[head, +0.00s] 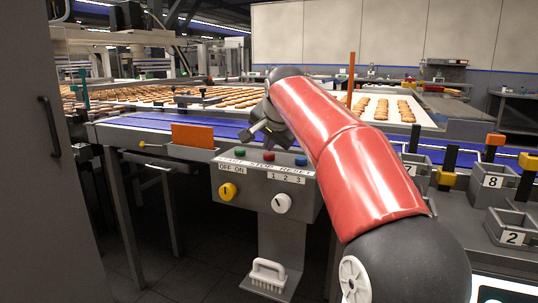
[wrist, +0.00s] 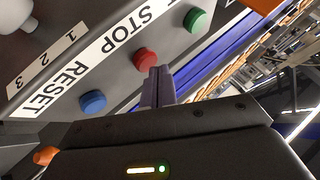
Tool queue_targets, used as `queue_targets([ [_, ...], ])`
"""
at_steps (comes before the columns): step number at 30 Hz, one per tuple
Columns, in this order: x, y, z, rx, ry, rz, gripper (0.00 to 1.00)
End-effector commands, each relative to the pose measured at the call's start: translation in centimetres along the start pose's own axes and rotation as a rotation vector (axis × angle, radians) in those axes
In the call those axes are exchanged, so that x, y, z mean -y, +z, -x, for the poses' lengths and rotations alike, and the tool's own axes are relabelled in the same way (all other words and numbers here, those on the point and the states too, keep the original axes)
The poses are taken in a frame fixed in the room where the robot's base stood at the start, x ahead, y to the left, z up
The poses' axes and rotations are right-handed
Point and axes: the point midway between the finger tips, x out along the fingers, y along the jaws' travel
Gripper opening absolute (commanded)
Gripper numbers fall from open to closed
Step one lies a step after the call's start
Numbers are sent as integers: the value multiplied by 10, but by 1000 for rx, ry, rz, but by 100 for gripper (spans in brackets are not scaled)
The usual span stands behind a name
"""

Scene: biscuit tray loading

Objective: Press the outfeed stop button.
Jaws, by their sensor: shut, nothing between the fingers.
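A grey control box (head: 250,200) stands in front of the conveyor. Its label strip reads STOP and RESET clearly. The red button (head: 268,156) lies between a green button (head: 240,152) and a blue button (head: 301,161). In the wrist view the red button (wrist: 145,58) sits by STOP, with the green button (wrist: 195,20) and the blue button (wrist: 93,101) on either side. My gripper (head: 256,134) is above the box. Its shut, empty fingers (wrist: 160,75) appear just beside the red button in the wrist view; I cannot tell if they touch it.
The box front carries a yellow knob (head: 228,191) and a white knob (head: 281,203). A blue conveyor (head: 150,121) and an orange plate (head: 193,136) are behind. A brush (head: 268,275) rests at the box's foot. Numbered bins (head: 490,192) stand at right; a grey cabinet (head: 30,200) is at left.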

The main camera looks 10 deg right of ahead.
Motion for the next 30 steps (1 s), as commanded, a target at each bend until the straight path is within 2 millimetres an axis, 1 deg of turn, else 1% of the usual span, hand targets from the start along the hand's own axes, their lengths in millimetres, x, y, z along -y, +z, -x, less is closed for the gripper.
queue_targets([
  [30,-5,6,-8,1,1,0,0],
])
